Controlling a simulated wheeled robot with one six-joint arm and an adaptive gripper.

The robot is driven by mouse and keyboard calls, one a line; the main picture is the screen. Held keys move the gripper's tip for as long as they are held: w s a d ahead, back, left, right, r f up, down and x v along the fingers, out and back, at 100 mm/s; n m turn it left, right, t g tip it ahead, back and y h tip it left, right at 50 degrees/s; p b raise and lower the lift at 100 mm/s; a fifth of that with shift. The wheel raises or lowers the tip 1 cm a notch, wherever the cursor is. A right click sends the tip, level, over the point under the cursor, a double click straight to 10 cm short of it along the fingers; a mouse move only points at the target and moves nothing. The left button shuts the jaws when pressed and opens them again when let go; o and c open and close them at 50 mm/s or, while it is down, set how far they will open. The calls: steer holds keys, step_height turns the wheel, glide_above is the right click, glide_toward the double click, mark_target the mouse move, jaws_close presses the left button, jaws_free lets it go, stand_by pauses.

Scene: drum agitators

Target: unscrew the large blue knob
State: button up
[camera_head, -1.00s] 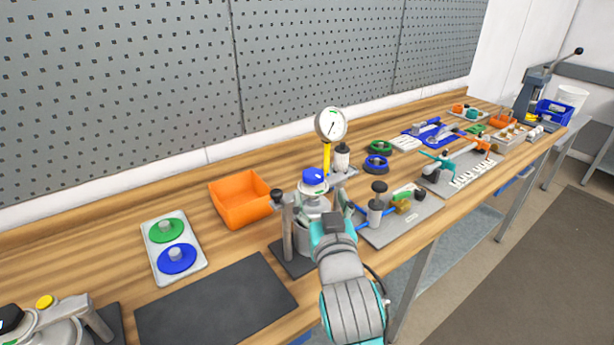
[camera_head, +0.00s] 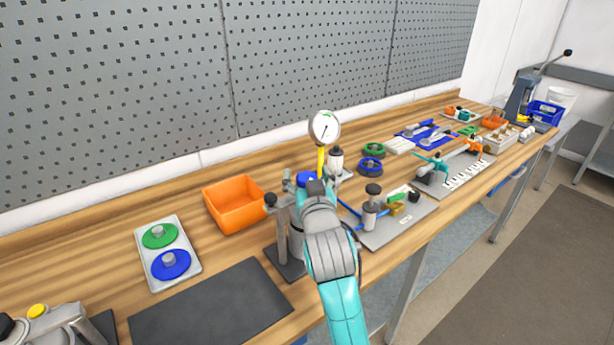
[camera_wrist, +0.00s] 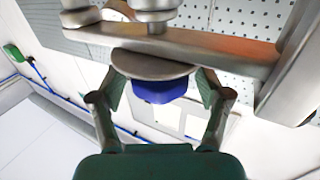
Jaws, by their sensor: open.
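In the wrist view my gripper (camera_wrist: 162,96) is open, with one finger on each side of the knob. Small gaps seem to remain between the pads and the knob. In the head view the knob (camera_head: 304,178) is mostly hidden behind my gripper (camera_head: 314,186), and only a bit of blue shows at its left. The agitator's body (camera_head: 293,240) is partly hidden by my arm.
A dial gauge on a yellow stem (camera_head: 324,127) stands just behind the agitator. An orange bin (camera_head: 233,204) is to the left, and a plate with green and blue discs (camera_head: 168,252) is farther left. A grey fixture plate (camera_head: 400,224) lies at the right. The dark mat (camera_head: 210,305) is clear.

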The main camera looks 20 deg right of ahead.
steer(key=c, duration=1.2)
steer(key=shift+d+n+y, duration=0.1)
steer(key=shift+n+y, duration=0.3)
steer(key=shift+y, duration=0.2)
steer(key=n+y, duration=0.2)
steer(key=y, duration=0.1)
steer(key=n+y, duration=0.1)
steer(key=y, duration=0.2)
steer(key=shift+n, duration=0.4)
steer(key=n+g+y, duration=0.2)
steer(key=y, duration=0.1)
steer(key=n+g+y, duration=0.2)
steer(key=n+y, duration=0.1)
steer(key=y, duration=0.1)
steer(key=shift+n+y, duration=0.3)
steer(key=n+g+y, duration=0.2)
steer(key=g, duration=0.1)
steer(key=n+g+y, duration=0.2)
steer(key=n+g, duration=0.1)
steer(key=g, duration=0.1)
steer(key=shift+y, duration=0.4)
steer(key=shift+s+a+f+n+g+y, duration=0.1)
steer(key=shift+n+g+y, duration=0.2)
steer(key=shift+n+g, duration=1.05)
steer(key=shift+s+a+f+n+g+y, duration=0.1)
steer(key=shift+n+g+y, duration=0.2)
steer(key=shift+n+g, duration=1.05)
steer(key=shift+m+g, duration=0.3)
steer(key=shift+g, duration=0.7)
